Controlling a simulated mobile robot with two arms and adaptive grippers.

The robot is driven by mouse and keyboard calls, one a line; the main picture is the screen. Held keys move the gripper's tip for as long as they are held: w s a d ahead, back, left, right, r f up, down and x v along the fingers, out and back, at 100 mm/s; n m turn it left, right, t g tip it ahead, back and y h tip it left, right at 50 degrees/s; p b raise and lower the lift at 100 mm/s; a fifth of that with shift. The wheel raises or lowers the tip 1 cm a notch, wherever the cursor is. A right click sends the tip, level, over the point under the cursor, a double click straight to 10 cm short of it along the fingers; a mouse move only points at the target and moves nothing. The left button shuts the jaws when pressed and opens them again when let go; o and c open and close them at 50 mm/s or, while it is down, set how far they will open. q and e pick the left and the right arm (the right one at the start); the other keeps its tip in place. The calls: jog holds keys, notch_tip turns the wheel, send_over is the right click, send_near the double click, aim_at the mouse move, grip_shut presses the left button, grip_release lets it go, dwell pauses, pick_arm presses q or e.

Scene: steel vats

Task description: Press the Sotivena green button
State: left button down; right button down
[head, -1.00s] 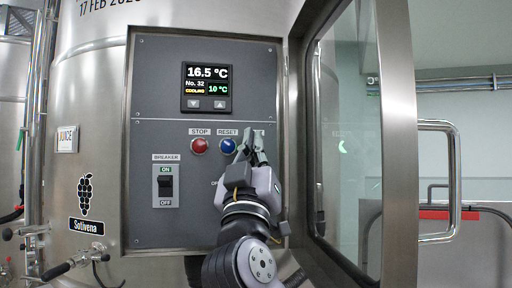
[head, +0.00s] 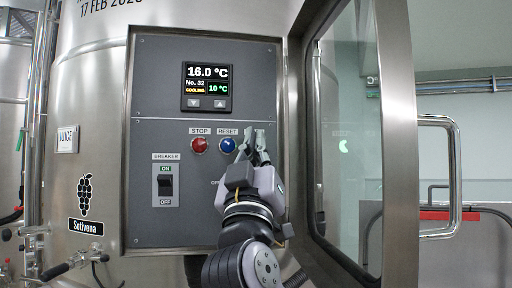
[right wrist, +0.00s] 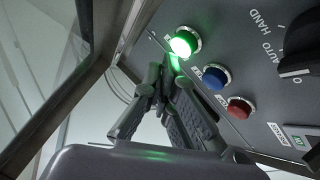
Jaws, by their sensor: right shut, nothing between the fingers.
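The green button (right wrist: 184,42) glows brightly on the grey panel in the right wrist view. In the head view it is hidden behind my right gripper. My right gripper (head: 254,142) is shut and empty, in front of the panel just right of the blue RESET button (head: 227,145). In the right wrist view the fingertips (right wrist: 170,68) are close to the green button, with green light on them; I cannot tell if they touch. The Sotivena label (head: 86,227) is on the steel vat left of the panel. My left gripper is out of view.
The red STOP button (head: 199,145) sits left of RESET, above the black breaker switch (head: 166,186), which is at ON. A selector knob (right wrist: 297,62) shows in the wrist view. The display (head: 206,87) reads 16.0 °C, COOLING. An open glazed door (head: 352,140) stands close on the right.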

jog(key=s, duration=0.2)
jog(key=s+d+b, duration=0.1)
jog(key=s, duration=0.1)
jog(key=shift+s+d, duration=0.1)
jog(key=shift+s, duration=0.3)
dwell(0.8)
